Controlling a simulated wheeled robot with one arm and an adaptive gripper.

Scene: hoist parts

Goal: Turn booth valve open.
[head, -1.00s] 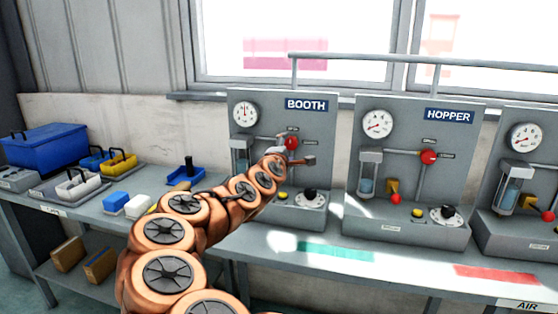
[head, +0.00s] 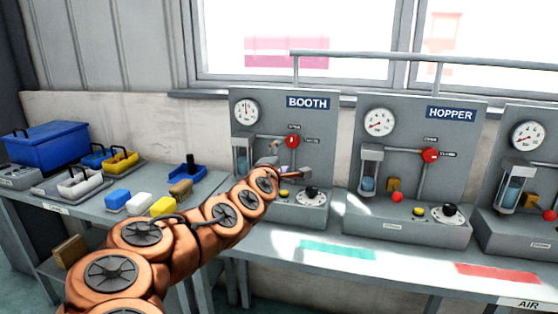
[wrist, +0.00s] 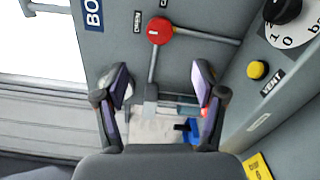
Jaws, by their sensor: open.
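The booth valve has a round red hub (head: 292,141) on the grey booth panel (head: 268,105), with small labels above and to its right. In the wrist view the red hub (wrist: 159,31) sits just beyond the fingertips. One grey bar runs from it toward the space between my fingers and another runs right; I cannot tell which is a lever. My gripper (wrist: 160,78) is open, its two fingers apart, with no visible contact with the hub. In the head view my gripper (head: 286,166) is just below the hub and partly hides the panel.
The booth gauge (head: 246,111) and a yellow button (wrist: 257,70) are close by. A black knob (head: 310,192) is on the panel's base. The hopper panel (head: 410,112) stands to the right. Blue, white and yellow blocks (head: 137,203) and bins (head: 62,146) are left.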

